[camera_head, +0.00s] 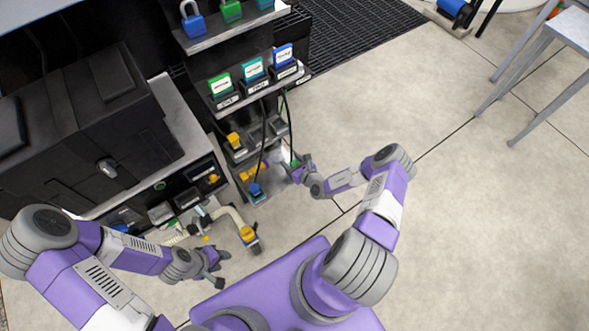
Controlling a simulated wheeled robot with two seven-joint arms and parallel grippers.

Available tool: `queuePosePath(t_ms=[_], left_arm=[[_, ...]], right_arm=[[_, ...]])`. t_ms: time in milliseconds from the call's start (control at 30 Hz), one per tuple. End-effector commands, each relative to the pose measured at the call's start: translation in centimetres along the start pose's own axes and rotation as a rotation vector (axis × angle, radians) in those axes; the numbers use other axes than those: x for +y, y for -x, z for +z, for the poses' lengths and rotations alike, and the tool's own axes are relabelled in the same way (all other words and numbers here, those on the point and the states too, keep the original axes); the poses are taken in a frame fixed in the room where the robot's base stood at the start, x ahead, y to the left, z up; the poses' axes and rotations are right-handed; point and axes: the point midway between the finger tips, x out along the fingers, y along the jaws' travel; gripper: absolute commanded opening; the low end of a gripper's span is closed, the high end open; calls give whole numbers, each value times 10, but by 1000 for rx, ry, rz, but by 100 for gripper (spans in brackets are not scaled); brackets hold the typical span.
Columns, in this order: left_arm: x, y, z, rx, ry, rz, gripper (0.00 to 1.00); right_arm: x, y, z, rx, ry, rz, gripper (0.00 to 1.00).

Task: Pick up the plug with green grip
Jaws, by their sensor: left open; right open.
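A small green part (294,163), which looks like the green grip of a plug, shows at the lower right edge of the dark rack. A dark cable hangs down near it. My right gripper (292,171) is open, with its fingers right at the green part. I cannot tell whether they touch it or stand around it, and most of the plug is hidden. My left gripper (220,269) is open and empty, low over the floor in front of the lower unit, well away from the green part.
A blue-grip plug (256,190) and a yellow part (247,234) stand to the left. Another yellow part (234,140) sits on the rack. Green, teal and blue labelled blocks (252,70) line a shelf above. Padlocks (193,22) stand higher.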

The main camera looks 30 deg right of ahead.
Motion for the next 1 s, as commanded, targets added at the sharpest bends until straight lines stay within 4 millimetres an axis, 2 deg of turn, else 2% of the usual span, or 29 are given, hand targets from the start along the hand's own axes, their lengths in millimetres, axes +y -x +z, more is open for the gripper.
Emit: queuePosePath(t_ms=[33,67,400,667,767,1000], left_arm=[[0,0,0,0,0,0,42],[0,0,0,0,0,0,42],[0,0,0,0,0,0,42],[1,2,0,0,0,0,42],[3,9,0,0,0,0,42],[13,34,1,0,0,0,42]], right_arm=[[0,0,0,0,0,0,56],[0,0,0,0,0,0,51],[0,0,0,0,1,0,0],[0,2,3,-1,1,0,0],[0,6,14,-2,3,2,0],[0,24,60,-2,4,2,0]])
